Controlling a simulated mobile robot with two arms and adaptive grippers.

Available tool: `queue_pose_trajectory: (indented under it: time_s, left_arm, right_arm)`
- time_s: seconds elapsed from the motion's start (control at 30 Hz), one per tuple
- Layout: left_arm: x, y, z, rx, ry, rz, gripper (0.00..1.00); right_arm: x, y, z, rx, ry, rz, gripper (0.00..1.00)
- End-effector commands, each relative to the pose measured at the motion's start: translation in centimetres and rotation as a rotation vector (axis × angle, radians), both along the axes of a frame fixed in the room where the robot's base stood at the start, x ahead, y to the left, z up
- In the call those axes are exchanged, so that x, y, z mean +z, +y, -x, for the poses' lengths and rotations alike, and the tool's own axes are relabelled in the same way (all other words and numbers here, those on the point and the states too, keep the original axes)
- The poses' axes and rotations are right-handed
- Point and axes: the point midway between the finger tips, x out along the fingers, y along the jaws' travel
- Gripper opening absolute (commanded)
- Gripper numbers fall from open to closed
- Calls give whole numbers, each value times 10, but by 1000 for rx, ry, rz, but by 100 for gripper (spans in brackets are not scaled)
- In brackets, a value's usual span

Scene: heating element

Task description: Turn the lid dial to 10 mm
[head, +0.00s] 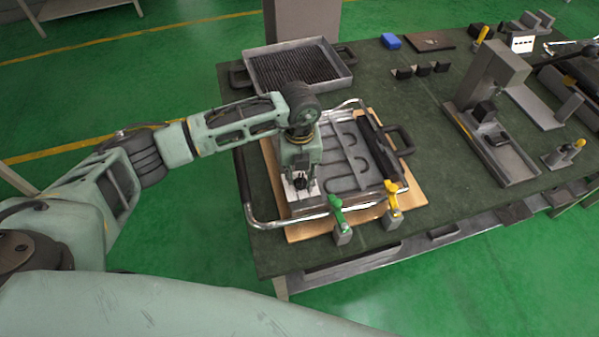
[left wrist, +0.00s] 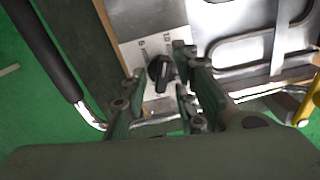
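The lid dial (left wrist: 160,72) is a black round knob on a white scale plate (left wrist: 142,48) with printed numbers, among them a 6 and a 10. The knob's exact setting is too small to tell. In the head view the plate (head: 291,190) lies at the front left of the grey metal lid (head: 345,182). My left gripper (left wrist: 158,77) is open, its fingers pointing down on either side of the dial. I cannot tell whether they touch it. In the head view my left gripper (head: 301,183) partly hides the dial. My right gripper is not in view.
A green-handled clamp (head: 339,222) and a yellow-handled clamp (head: 392,205) stand right of the gripper at the front edge. A bent metal tube handle (head: 262,222) runs round the lid. A ribbed tray (head: 342,80) sits behind; fixtures stand on the table's right.

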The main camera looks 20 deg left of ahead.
Motion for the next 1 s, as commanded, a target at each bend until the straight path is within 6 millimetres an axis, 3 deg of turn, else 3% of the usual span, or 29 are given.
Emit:
queue_pose_trajectory:
  time_s: [0.33, 0.63, 1.0]
  left_arm:
    - [-6, 0, 0, -1, 0, 1, 26]
    - [-5, 0, 0, -1, 0, 0, 0]
    - [-6, 1, 1, 0, 2, -1, 0]
  right_arm:
    - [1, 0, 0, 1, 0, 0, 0]
    - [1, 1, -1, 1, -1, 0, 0]
    - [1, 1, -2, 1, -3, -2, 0]
